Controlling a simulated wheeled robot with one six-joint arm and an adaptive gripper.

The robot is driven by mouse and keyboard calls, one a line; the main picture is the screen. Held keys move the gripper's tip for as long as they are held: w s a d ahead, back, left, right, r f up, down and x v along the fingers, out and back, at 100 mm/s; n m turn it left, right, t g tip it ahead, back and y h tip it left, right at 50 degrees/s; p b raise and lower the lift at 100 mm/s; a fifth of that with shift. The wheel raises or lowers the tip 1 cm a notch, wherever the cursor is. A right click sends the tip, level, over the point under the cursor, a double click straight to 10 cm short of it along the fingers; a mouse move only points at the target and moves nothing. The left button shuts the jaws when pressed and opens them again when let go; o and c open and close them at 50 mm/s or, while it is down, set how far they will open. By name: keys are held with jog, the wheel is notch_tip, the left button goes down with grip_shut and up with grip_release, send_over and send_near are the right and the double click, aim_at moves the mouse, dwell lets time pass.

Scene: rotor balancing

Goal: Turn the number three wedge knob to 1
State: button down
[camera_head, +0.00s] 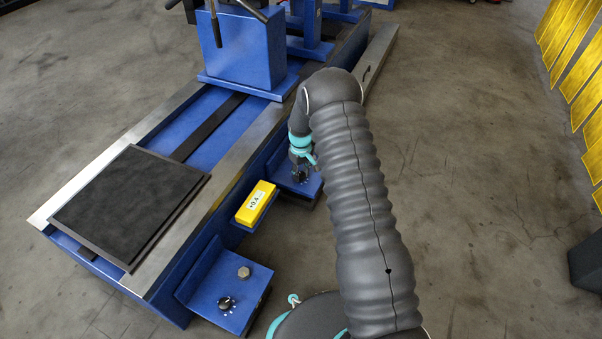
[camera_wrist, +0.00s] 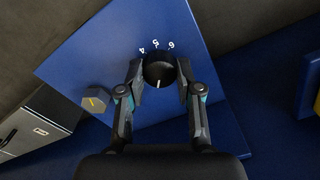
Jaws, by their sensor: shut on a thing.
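A black round knob (camera_wrist: 160,70) sits on a blue panel (camera_wrist: 95,50). My gripper (camera_wrist: 159,76) has one finger on each side of the knob and is shut on it. A short white line on the knob points down in the wrist view, toward my palm. White numbers 4, 5 and 6 show on the panel along the knob's far side; I cannot see a 1. In the head view my gripper (camera_head: 302,167) reaches down to the same panel (camera_head: 308,186), beside the blue machine bed; the knob is mostly hidden there.
In the head view a yellow box (camera_head: 256,203) sits nearby on a ledge. Another blue panel (camera_head: 205,290) with a black knob (camera_head: 226,304) and bolt (camera_head: 244,272) is at the front. Open floor lies to the right.

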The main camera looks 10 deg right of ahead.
aim_at(301, 174)
jog(key=c, duration=0.8)
grip_release()
jog(key=shift+o, duration=0.2)
jog(key=shift+r, duration=0.1)
notch_tip(301, 174, up, 12)
jog(key=s+f+m+g, duration=0.1)
jog(key=s+f+m, duration=0.1)
jog(key=s, duration=0.2)
jog(key=s+r+m+t+p, duration=0.1)
jog(key=s+r+t+p, duration=0.2)
jog(key=s+r, duration=1.5)
jog(key=s+r+m+t+p, duration=0.2)
jog(key=s+r+p, duration=0.4)
jog(key=s+r, duration=1.3)
notch_tip(301, 174, up, 5)
jog(key=shift+f+t, duration=0.15)
jog(key=shift+t, duration=0.65)
